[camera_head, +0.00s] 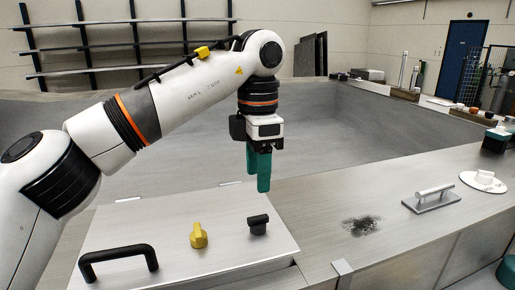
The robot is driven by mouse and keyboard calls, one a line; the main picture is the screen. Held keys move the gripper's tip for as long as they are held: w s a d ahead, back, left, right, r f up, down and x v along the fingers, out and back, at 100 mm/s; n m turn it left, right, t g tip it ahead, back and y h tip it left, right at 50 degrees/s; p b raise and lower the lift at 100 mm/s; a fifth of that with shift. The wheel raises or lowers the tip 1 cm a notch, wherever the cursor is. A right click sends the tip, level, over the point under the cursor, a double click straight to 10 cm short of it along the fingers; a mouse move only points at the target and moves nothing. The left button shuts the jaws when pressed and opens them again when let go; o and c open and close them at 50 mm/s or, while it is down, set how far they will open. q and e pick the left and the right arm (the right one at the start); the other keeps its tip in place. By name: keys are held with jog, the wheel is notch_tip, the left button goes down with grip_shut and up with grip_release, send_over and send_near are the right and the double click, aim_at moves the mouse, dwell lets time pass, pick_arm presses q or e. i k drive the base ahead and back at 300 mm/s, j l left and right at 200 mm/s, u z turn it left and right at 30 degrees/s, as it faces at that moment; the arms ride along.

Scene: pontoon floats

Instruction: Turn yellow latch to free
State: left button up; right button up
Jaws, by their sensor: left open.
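The yellow latch (198,236) is a small knob standing on a flat light metal panel (185,262) at the lower middle of the head view. My left gripper (263,188) has teal fingers pointing down. It is open with nothing seen between the fingers, and in the picture it is above and to the right of the latch, apart from it. The fingers overlap in this view, so the gap between them barely shows. My right gripper is not seen.
On the panel are a black knob (258,225) right of the latch and a black handle (118,262) at left. To the right lie a dark stain (361,226), a metal handle plate (432,199) and a white round part (483,182). Several small objects lie further back right.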

aim_at(198, 237)
jog(key=k, duration=0.9)
